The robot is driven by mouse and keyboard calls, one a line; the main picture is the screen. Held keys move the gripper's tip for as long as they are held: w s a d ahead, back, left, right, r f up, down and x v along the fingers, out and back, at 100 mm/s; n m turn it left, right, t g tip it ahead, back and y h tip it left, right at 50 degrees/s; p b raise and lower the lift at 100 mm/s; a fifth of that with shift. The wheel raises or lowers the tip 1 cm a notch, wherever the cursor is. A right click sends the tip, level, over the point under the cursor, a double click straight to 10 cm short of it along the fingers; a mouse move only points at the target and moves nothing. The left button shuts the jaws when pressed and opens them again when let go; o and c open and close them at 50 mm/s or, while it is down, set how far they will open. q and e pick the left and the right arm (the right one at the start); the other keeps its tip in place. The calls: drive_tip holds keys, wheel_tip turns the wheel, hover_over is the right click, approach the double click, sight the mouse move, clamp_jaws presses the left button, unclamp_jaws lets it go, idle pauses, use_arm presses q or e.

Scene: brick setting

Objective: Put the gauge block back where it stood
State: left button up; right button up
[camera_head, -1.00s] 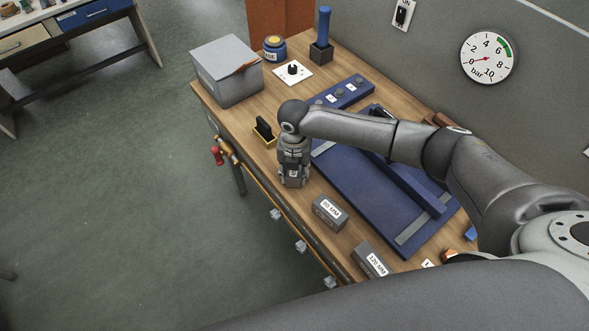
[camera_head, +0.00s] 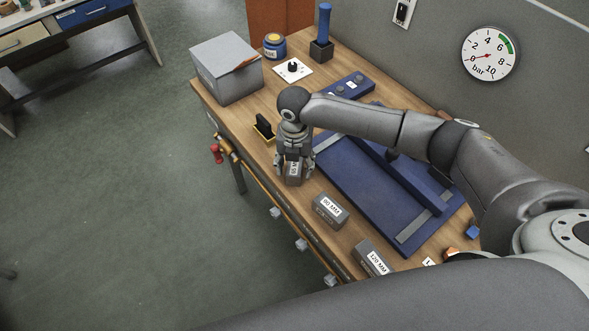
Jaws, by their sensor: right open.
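A grey gauge block (camera_head: 292,173) with a white label stands near the table's front edge, its upper part hidden by my right gripper. My right gripper (camera_head: 295,168) points down over it, open, with its fingers apart on either side of the block. I cannot tell whether a finger still touches it. A grey block labelled 90 MM (camera_head: 329,211) and one labelled 120 MM (camera_head: 372,259) stand in a row to the right along the front edge. My left gripper is not in view.
A blue fixture plate (camera_head: 365,190) with a raised rail lies behind the blocks, under my right arm. A small black and yellow holder (camera_head: 263,128) is just left of the gripper. A grey box (camera_head: 226,70) stands at the table's left end. A clamp bar lines the front edge.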

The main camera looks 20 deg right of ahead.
sight(294, 166)
wheel_tip(294, 166, up, 9)
drive_tip(key=b, duration=0.2)
drive_tip(key=shift+r, duration=0.2)
idle(0.4)
